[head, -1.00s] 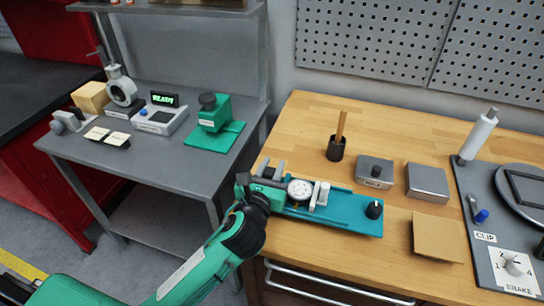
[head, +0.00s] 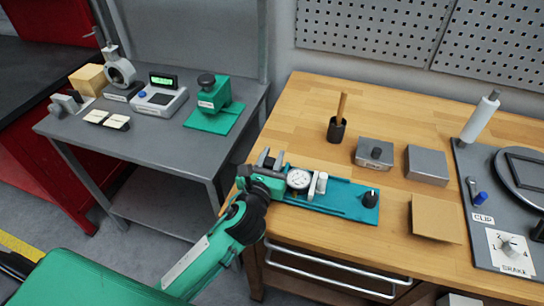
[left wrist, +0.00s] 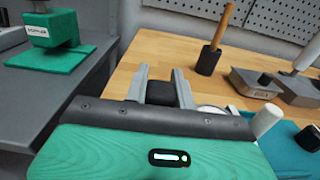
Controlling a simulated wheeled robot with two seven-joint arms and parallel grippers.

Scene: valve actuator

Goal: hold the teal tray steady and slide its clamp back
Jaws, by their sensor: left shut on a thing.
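The teal tray (head: 345,203) lies on the wooden bench near its front left edge. It carries a round white dial (head: 298,179), upright light posts (head: 321,184) beside the dial, and a black knob (head: 370,199) at its right end. I cannot tell for sure which part is the clamp. My left gripper (head: 270,162) is at the tray's left end, shut on a black block (left wrist: 161,93), which sits between its grey fingers in the left wrist view. My own wrist hides part of the tray there. My right gripper is not in view.
Behind the tray stand a black cup (head: 337,130) with a wooden stick, a grey box with a knob (head: 374,153) and a plain metal block (head: 427,165). A brown card (head: 436,218) lies to the right. A grey side table (head: 150,158) stands left, across a gap.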

